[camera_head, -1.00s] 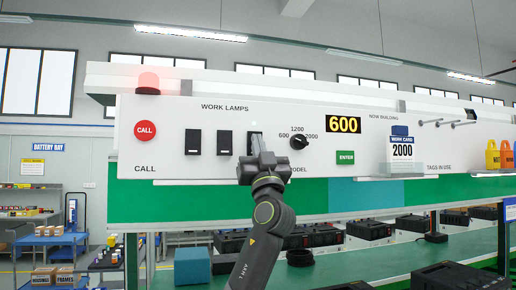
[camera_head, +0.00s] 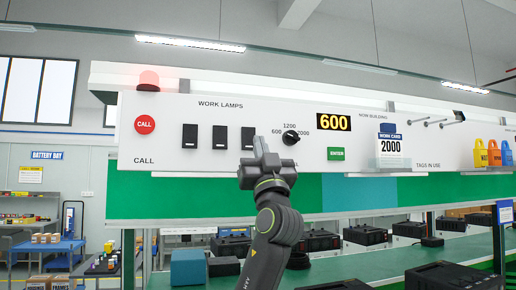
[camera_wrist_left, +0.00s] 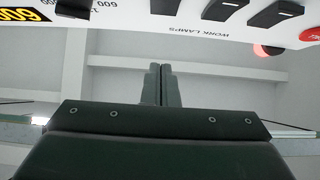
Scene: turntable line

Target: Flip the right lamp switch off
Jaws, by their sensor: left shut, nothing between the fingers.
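Three black rocker switches sit in a row under the WORK LAMPS label on the white panel (camera_head: 250,185). They are the left (camera_head: 190,136), middle (camera_head: 219,137) and right lamp switch (camera_head: 248,136). Each shows a small pale mark near its lower end. My left gripper (camera_head: 261,144) is shut and empty, its tip just right of the right switch's lower part; I cannot tell whether they touch. In the left wrist view, upside down, the shut fingers (camera_wrist_left: 161,84) point toward the panel, with the right switch (camera_wrist_left: 165,5) cut off at the top edge. My right gripper is not in view.
The model knob (camera_head: 290,137) is close to the right of my left gripper. The red CALL button (camera_head: 145,124) is further left, the green ENTER button (camera_head: 336,154) further right. A ledge with a work card (camera_head: 390,150) juts out there. Below runs a green table with black units.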

